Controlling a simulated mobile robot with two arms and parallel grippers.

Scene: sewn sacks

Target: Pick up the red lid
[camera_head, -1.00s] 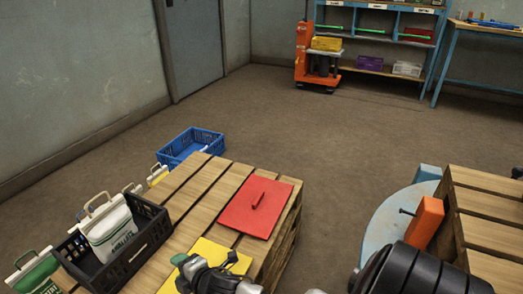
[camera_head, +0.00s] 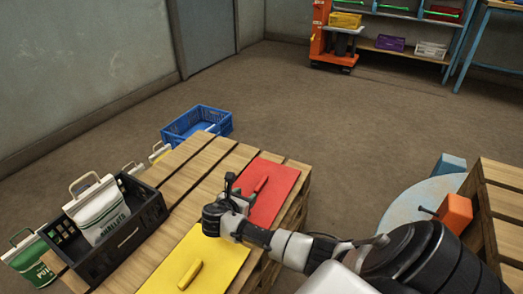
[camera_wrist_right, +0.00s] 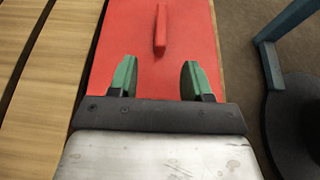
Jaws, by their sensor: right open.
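The red lid (camera_head: 277,193) is a flat red sheet with a raised bar handle (camera_head: 261,184). It lies on the wooden pallet stack near its right edge. In the right wrist view the lid (camera_wrist_right: 125,40) and its handle (camera_wrist_right: 161,30) lie ahead of the fingertips. My right gripper (camera_head: 229,186) is over the left part of the lid in the head view, and hides some of it. In the right wrist view its green fingers (camera_wrist_right: 157,75) are apart with nothing between them; the handle is beyond them, roughly in line with the gap. My left gripper is not in view.
A yellow lid (camera_head: 215,265) with a handle lies nearer on the pallet (camera_head: 190,165). A black crate (camera_head: 125,250) holding a white sack (camera_head: 98,212) stands at left. A blue crate (camera_head: 196,122) sits behind. Another pallet (camera_head: 505,200) with an orange block (camera_head: 455,212) is at right.

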